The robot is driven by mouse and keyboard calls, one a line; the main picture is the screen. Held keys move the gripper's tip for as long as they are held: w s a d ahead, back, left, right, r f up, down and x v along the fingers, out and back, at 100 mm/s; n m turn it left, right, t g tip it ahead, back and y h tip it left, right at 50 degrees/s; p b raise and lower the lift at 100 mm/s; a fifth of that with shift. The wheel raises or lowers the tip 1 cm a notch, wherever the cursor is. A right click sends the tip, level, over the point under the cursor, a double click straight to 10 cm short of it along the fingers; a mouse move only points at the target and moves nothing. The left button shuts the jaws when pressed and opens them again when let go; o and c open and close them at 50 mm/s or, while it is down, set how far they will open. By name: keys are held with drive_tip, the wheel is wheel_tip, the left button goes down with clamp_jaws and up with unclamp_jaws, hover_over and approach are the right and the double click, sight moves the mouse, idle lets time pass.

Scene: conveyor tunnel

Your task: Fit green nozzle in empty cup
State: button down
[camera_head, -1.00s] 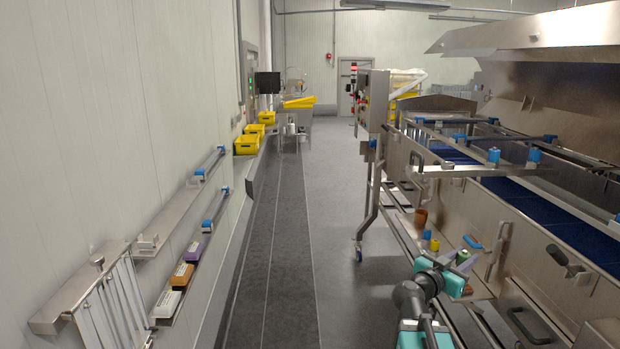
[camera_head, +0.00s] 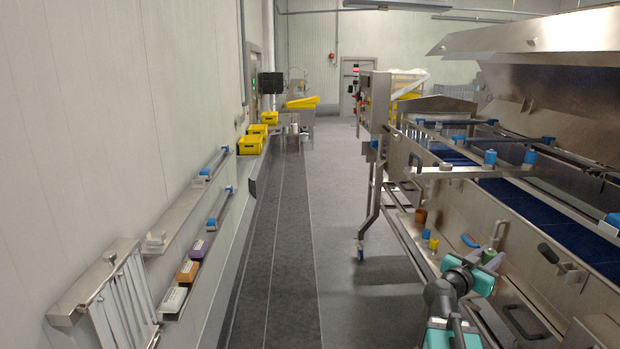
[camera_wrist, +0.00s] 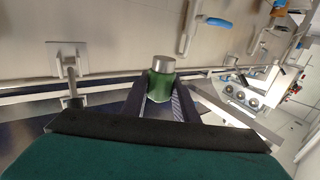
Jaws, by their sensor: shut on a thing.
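The green nozzle (camera_wrist: 161,86), a green cylinder with a bright metal end, sits between the two fingers of my gripper (camera_wrist: 160,100) in the wrist view. The gripper is shut on it, and the metal end points away from the palm. In the head view the nozzle (camera_head: 489,256) shows small between the grey fingers of my gripper (camera_head: 484,264), beside the machine's side panel. A bracket with several round metal fittings (camera_wrist: 241,96) lies right of the nozzle in the wrist view. I cannot tell whether one of them is the empty cup.
The steel machine with a blue belt (camera_head: 545,207) fills the right. A brown container (camera_head: 420,216), a yellow piece (camera_head: 434,244) and a blue-handled tool (camera_head: 470,240) are along its side. A wall shelf with brushes (camera_head: 188,272) is at left. The grey aisle floor (camera_head: 335,210) is clear.

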drive_tip(key=s+d+r+p, duration=0.1)
drive_tip(key=s+d+r, duration=0.1)
drive_tip(key=d, duration=0.3)
drive_tip(key=shift+s+r, duration=0.35)
drive_tip(key=shift+r, duration=0.4)
drive_tip(key=shift+d, duration=0.15)
drive_tip(key=shift+s+f, duration=0.1)
